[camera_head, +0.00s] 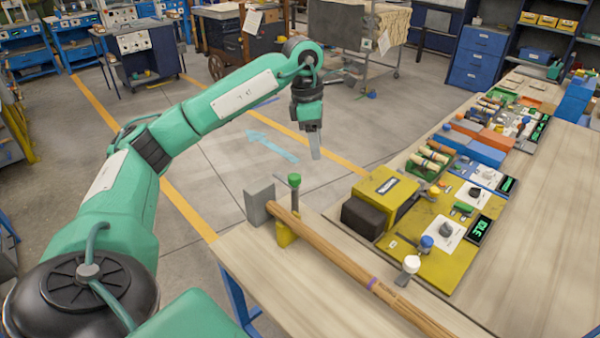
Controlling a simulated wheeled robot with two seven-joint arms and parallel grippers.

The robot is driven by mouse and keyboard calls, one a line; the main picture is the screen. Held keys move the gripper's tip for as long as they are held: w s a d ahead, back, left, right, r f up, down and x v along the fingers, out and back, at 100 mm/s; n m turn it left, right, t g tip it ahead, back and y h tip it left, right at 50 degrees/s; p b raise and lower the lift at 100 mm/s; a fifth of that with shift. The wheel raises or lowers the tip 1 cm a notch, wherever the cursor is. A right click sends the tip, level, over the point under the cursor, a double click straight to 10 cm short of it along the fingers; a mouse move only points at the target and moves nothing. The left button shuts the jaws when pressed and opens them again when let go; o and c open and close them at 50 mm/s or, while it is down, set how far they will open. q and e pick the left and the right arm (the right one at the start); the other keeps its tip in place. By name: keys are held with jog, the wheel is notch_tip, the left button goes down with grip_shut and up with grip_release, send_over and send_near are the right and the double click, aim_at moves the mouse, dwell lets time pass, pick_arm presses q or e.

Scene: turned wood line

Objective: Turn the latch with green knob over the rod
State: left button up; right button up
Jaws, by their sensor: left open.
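The green knob (294,180) tops an upright grey latch post at a yellow holder (285,236) by the bench's near left corner. A long brown wooden rod (340,256) lies from a grey block (259,200) past the holder toward the lower right. It cannot be told whether any latch part crosses the rod. My left gripper (315,148) points down, open and empty, beyond the bench edge in the picture, above and slightly right of the green knob, apart from it. My right gripper is not in view.
A yellow machine with a dark block (361,216) stands right of the latch. A white knob (411,264) and a blue knob (427,243) stand farther along near the rod. Several trays and panels line the bench's back; its right side (545,240) is clear.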

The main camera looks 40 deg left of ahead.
pick_arm(q)
notch_tip(320, 180, up, 2)
jog(key=y, duration=0.2)
send_over(294, 176)
jog(key=shift+n+g, duration=0.3)
jog(key=shift+n, duration=0.1)
notch_tip(294, 176, down, 13)
jog(key=shift+f+p, duration=0.2)
jog(key=shift+p, duration=0.15)
grip_shut()
jog(key=shift+w, duration=0.1)
